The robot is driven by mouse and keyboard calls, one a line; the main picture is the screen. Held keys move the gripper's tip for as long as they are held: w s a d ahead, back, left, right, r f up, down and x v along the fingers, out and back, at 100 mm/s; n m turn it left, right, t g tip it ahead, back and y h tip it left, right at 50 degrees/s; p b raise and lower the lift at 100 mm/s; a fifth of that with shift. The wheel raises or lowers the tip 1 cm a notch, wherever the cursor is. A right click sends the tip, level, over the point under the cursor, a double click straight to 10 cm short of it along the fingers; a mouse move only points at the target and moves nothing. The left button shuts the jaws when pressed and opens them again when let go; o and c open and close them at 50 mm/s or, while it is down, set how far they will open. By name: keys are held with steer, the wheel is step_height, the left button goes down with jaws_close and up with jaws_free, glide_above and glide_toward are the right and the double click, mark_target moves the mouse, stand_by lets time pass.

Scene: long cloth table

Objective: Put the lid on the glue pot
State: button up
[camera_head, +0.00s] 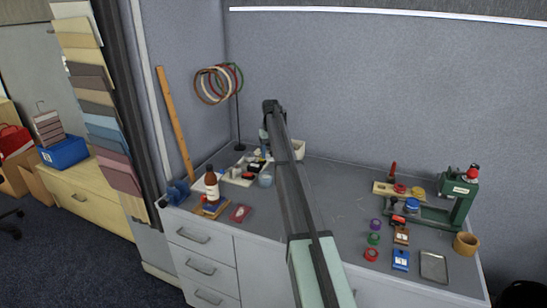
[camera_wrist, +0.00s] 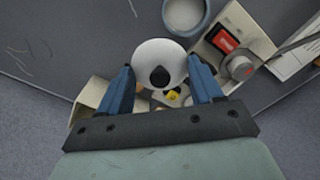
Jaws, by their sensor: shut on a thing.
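A white round lid (camera_wrist: 150,55) with a black knob is between the two blue fingers of my gripper (camera_wrist: 160,66), which is shut on its sides. In the head view my gripper (camera_head: 263,146) is above the back left part of the table, and the lid is too small there to make out clearly. A round, open, pale grey pot (camera_wrist: 187,14), which looks like the glue pot, stands at the top of the wrist view, apart from the lid. It also shows in the head view (camera_head: 265,181), left of my arm.
A beige tray (camera_wrist: 212,57) with a red-and-black item and a grey round piece lies close right of the pot. A pale bin (camera_head: 299,149) stands behind. A brown bottle (camera_head: 212,186) stands at left; a green press (camera_head: 462,195) at right. The middle table is mostly clear.

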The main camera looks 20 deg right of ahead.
steer(key=s+a+r, duration=0.1)
steer(key=s+a, duration=0.3)
steer(key=shift+s+a+r, duration=0.15)
steer(key=shift+s+a, duration=0.05)
steer(key=shift+a, duration=0.05)
steer(key=shift+f, duration=2.75)
steer(key=shift+f, duration=0.3)
steer(key=shift+c, duration=0.2)
stand_by(0.6)
steer(key=o, duration=1.2)
steer(key=shift+r, duration=0.1)
steer(key=shift+r, duration=3.4)
